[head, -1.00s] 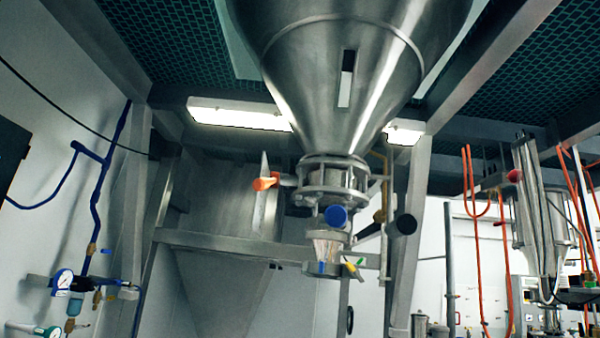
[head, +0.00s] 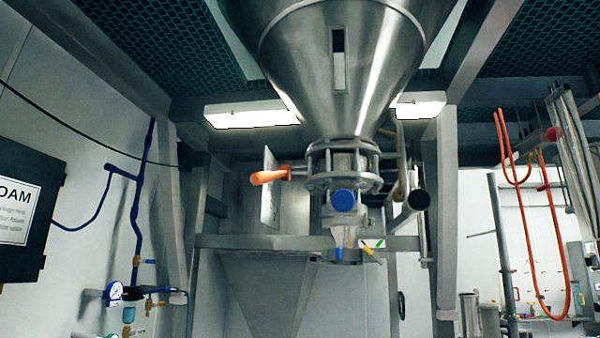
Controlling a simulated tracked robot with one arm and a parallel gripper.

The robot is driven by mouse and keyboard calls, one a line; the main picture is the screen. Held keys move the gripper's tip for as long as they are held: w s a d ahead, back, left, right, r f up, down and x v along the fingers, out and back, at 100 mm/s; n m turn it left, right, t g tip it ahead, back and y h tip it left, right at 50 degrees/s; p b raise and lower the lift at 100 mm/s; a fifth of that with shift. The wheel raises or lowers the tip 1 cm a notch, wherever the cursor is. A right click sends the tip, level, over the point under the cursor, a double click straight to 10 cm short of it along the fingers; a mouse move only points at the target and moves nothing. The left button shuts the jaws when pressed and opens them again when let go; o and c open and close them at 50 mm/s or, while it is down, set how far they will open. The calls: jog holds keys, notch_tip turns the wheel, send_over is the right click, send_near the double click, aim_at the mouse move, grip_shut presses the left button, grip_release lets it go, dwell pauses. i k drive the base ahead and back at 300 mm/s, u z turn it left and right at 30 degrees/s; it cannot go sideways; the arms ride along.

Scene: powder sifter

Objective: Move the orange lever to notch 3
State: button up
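The orange lever (head: 270,177) sticks out to the left of the valve (head: 344,165) under the large steel hopper (head: 340,60). Its orange handle points left and lies about level. A thin upright metal plate (head: 270,210) stands beside the handle, seen nearly edge-on; notch marks on it are too small to read. My gripper is not in the head view, so its opening and its distance from the lever do not show.
Grey frame beams (head: 280,243) cross behind. A black box (head: 25,210) and a gauge (head: 114,291) are on the left wall. Orange hoses (head: 530,220) hang at the right.

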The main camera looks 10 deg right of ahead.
aim_at(258, 178)
jog(key=z, duration=0.05)
jog(key=i, duration=1)
jog(key=u, duration=0.05)
